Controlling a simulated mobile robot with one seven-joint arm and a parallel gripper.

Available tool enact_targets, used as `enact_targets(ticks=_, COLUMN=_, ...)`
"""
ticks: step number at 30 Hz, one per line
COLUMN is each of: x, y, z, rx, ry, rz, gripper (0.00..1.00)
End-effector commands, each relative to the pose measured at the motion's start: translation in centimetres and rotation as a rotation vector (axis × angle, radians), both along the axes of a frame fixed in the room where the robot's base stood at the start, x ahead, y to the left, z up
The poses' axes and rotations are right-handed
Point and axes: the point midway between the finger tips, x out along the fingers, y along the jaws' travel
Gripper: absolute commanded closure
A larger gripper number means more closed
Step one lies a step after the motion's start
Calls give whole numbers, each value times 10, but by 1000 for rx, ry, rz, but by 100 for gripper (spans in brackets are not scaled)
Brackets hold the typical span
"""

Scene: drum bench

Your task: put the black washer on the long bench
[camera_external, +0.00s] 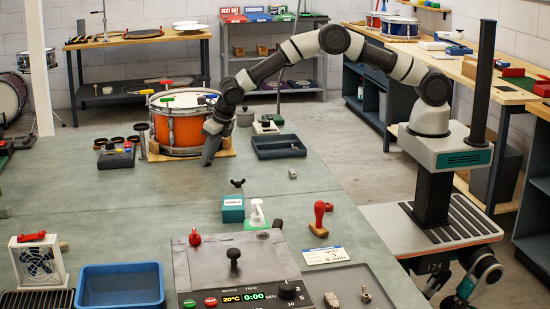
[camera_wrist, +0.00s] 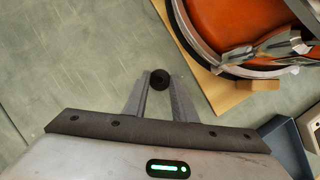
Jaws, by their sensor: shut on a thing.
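My gripper (camera_external: 208,160) hangs low over the green-grey work table (camera_external: 120,215), just in front of the orange drum (camera_external: 182,130). In the wrist view its fingers (camera_wrist: 160,84) are closed on the small round black washer (camera_wrist: 160,78), which sits at the fingertips with a dark centre. The washer cannot be made out in the external view. A long wood-topped bench (camera_external: 475,68) runs along the right wall, beyond my arm. I cannot tell whether the washer still touches the table.
The orange drum stands on a wooden board (camera_wrist: 230,98) close right of my fingers. A dark tray (camera_external: 279,147) lies right of the gripper. Small black rings (camera_external: 117,140) and a dark box (camera_external: 116,157) stand left.

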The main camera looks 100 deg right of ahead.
Motion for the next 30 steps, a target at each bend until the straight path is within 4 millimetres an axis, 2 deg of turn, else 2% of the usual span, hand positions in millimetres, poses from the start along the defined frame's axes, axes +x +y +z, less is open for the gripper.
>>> enact_targets(ticks=1, x=0, y=0, z=-1, rx=0, ry=0, rz=0, gripper=71)
enact_targets(ticks=3, x=0, y=0, z=0, rx=0, ry=0, rz=0, gripper=59)
enact_targets(ticks=4, x=0, y=0, z=0, rx=0, ry=0, rz=0, gripper=57)
enact_targets(ticks=11, x=0, y=0, z=0, rx=0, ry=0, rz=0, gripper=57)
enact_targets(ticks=15, x=-1, y=1, z=6, rx=0, ry=0, rz=-1, gripper=57)
enact_targets(ticks=20, x=-8, y=7, z=31, rx=-1, ry=-2, rz=0, gripper=57)
enact_targets(ticks=30, x=-30, y=24, z=94, rx=-1, ry=-1, rz=0, gripper=57)
